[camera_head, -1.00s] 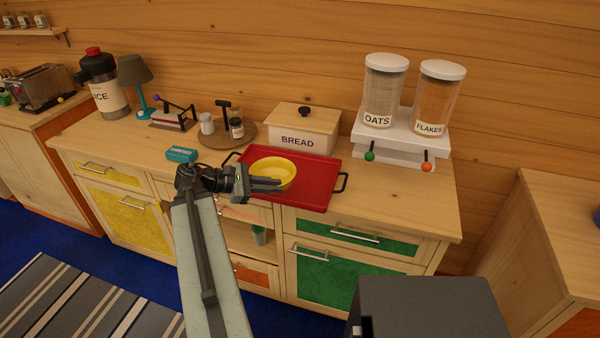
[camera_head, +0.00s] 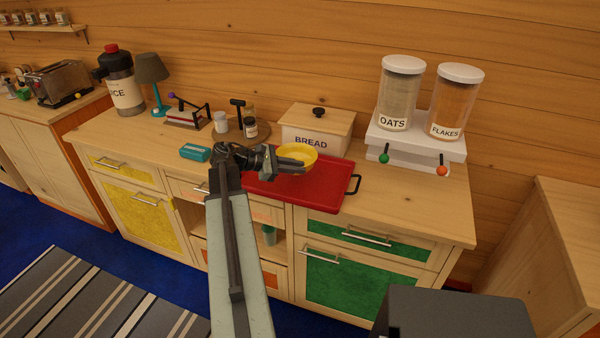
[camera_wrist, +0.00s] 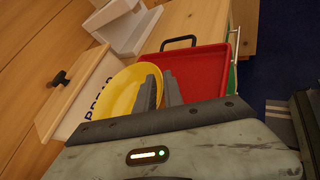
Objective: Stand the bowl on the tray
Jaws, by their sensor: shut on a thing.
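The yellow bowl (camera_head: 312,153) is held at my gripper, over the back left part of the red tray (camera_head: 325,192) in the head view. It overlaps the tray's back edge and the foot of the bread box there. My gripper (camera_head: 303,163) is shut on the bowl's near side. In the wrist view the bowl (camera_wrist: 122,92) shows left of my fingers (camera_wrist: 160,82), with the tray (camera_wrist: 205,72) behind and right. The bowl's underside is hidden, so I cannot tell the gap to the tray.
The bread box (camera_head: 318,125) stands right behind the tray. A cereal dispenser (camera_head: 415,145) stands to the right, a teal box (camera_head: 195,152) to the left. A round board (camera_head: 262,137) with jars is behind left. The tray's right part is bare.

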